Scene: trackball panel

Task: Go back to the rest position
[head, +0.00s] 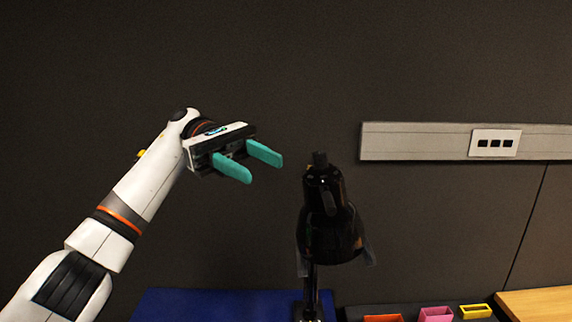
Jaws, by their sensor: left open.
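My left gripper (258,168) is raised in front of the dark wall, left of the middle of the head view. Its two teal fingers are apart, with nothing between them. The white left arm comes up from the lower left corner. The gripper is up and to the left of a black desk lamp (332,232), with a visible gap between them in the picture. My right gripper does not show.
A blue surface (215,305) lies at the bottom, left of the lamp. Orange, pink (436,314) and yellow (475,311) bins sit at the lower right, beside a wooden surface (538,303). A grey wall rail (415,142) carries a socket plate (495,143).

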